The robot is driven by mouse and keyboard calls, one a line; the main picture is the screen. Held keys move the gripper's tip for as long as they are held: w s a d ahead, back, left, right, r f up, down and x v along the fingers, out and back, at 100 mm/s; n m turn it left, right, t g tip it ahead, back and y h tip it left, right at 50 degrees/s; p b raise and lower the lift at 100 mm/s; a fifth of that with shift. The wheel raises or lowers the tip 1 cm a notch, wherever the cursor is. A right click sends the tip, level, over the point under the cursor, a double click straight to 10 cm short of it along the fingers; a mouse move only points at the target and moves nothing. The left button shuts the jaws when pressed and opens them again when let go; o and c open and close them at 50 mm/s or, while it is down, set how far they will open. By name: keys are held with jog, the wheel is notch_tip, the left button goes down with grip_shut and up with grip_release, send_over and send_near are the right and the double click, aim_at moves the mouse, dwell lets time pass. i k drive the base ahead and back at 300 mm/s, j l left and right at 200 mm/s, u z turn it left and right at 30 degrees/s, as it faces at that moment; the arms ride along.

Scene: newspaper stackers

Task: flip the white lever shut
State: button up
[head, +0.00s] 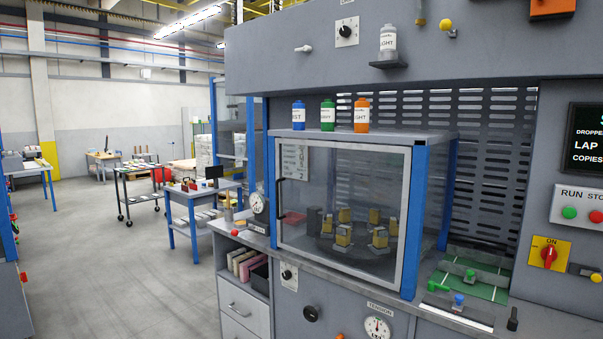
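A small white lever (303,48) is mounted on the grey upper panel (270,60) of the machine, left of a black rotary knob (345,31) on a white plate. The lever lies roughly sideways, with its narrow end toward the left. It is too small to tell whether this is its open or shut position. My gripper is not in this view, and nothing touches the lever.
Blue, green and orange bottles (328,115) stand on the clear-walled enclosure (345,200) below the panel. A grey bottle (388,42) sits on a small shelf to the lever's right. The floor (110,270) at left is open, with carts and tables farther back.

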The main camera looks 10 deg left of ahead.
aim_at(307, 48)
jog(key=i+j, duration=0.15)
jog(key=j, duration=0.2)
jog(key=i+j+z, duration=0.15)
jog(key=i+j, duration=0.15)
jog(key=j, duration=0.35)
jog(key=i+j+z, duration=0.15)
jog(key=j, duration=0.2)
jog(key=i+j, duration=0.15)
jog(key=j, duration=0.25)
jog(key=i+j+z, duration=0.15)
jog(key=j, duration=0.55)
jog(key=i+j, duration=0.1)
jog(key=j, duration=0.25)
jog(key=i+j, duration=0.1)
jog(key=j, duration=0.25)
jog(key=z, duration=0.05)
